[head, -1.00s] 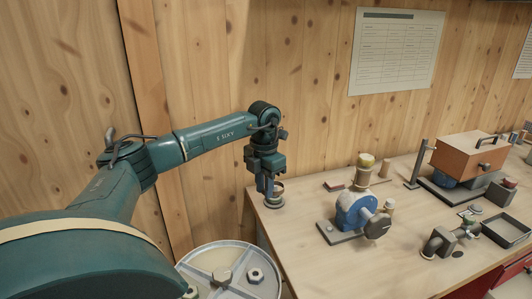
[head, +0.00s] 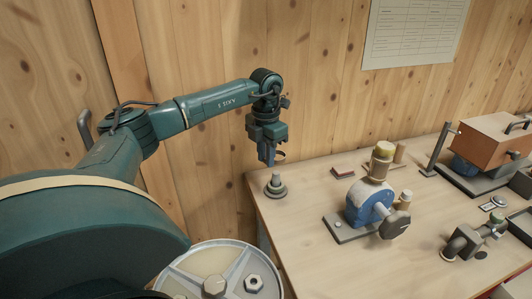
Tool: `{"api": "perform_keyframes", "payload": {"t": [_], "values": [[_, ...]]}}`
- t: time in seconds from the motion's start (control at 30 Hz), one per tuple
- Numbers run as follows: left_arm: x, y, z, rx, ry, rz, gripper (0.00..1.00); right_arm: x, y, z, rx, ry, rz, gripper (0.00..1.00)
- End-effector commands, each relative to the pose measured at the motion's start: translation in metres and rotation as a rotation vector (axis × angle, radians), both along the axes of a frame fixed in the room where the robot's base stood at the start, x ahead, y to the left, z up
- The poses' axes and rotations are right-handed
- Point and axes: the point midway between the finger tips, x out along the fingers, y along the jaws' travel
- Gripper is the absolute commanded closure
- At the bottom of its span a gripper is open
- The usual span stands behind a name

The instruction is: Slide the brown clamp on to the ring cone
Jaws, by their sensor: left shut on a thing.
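My left gripper (head: 267,157) points down near the table's left corner. It is shut on the brown clamp (head: 280,155), a small ring-shaped piece at the right side of its fingertips. The ring cone (head: 275,186), a grey stepped cone on a round base, stands upright on the table just below. The clamp is held above the cone's tip, with a visible gap between them. Part of the clamp is hidden by the fingers. My right gripper is not in view.
A blue machine (head: 366,203) with a yellowish top stands on the light wooden table (head: 310,225) to the right. A dark red block (head: 343,171) lies behind it. Grey fittings (head: 464,243) and an orange-brown box (head: 490,139) are farther right. A round lidded drum (head: 225,270) stands in front.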

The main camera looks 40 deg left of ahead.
Motion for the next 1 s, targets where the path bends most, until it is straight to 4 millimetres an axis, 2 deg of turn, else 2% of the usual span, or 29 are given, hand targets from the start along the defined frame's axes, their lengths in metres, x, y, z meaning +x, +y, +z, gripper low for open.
{"api": "perform_keyframes", "payload": {"t": [0.03,0.2,0.5,1.0], "values": [[0.000,0.000,-0.008,0.000,0.000,0.001,1.00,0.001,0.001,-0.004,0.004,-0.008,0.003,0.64],[0.000,0.000,-0.022,0.000,0.000,0.001,1.00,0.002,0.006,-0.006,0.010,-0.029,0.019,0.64],[0.000,0.000,-0.045,0.000,0.001,0.000,1.00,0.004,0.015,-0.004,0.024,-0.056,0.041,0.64],[0.000,0.000,-0.078,0.000,-0.001,0.001,1.00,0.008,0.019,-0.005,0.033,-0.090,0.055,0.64]]}}
